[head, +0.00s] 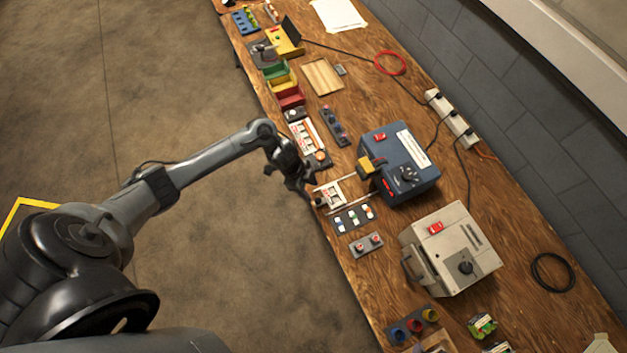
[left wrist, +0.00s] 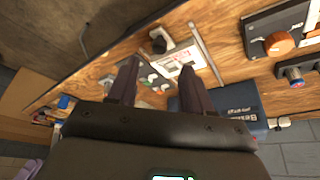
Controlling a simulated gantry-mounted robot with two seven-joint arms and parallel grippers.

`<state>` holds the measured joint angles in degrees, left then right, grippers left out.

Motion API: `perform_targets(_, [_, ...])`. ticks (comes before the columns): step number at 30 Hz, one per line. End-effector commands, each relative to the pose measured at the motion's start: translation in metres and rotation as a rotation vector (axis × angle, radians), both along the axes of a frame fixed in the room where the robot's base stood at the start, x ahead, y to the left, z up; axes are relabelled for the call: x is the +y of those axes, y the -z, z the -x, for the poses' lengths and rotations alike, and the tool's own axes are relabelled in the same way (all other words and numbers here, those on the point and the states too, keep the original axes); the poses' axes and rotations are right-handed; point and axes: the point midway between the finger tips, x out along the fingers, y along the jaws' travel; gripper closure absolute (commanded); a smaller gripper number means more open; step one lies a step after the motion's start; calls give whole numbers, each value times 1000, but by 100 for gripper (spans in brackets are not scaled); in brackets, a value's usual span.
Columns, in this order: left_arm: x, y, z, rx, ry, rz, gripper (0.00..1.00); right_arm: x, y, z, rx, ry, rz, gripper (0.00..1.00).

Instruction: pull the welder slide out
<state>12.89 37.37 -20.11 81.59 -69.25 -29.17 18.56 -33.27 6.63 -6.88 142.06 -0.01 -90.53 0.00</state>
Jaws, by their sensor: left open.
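The blue welder (head: 405,160) stands on the wooden bench, its front facing the near edge. Its slide (head: 331,194) is a white plate with red marks between two thin metal rails, at the bench edge in front of the welder. A black knob is on the slide's outer end. My left gripper (head: 303,190) is just off the bench edge, close to the knob. In the left wrist view its two fingers (left wrist: 160,75) are apart and empty. The white plate (left wrist: 180,62) and black knob (left wrist: 158,40) show beyond the fingertips; contact is not clear. My right gripper is out of view.
A small panel of coloured buttons (head: 353,217) lies beside the slide. A panel with an orange knob (head: 308,140) is on the other side. A grey machine (head: 450,250) stands nearer the lower right. The floor left of the bench is clear.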

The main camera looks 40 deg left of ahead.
Motion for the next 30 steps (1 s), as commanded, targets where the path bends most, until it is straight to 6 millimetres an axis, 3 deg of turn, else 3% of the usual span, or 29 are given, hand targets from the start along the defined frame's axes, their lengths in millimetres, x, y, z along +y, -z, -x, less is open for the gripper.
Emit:
perform_targets(6, [11, -28, 5, 1, 1, -1, 50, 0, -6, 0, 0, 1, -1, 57])
perform_targets(12, [15, -38, 7, 1, 0, -1, 50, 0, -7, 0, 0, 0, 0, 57])
perform_targets(26, [15, -38, 8, 3, 1, 0, 50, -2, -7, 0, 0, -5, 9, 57])
perform_targets(30, [12, -27, 22, 30, 1, 4, 50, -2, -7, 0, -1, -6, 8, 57])
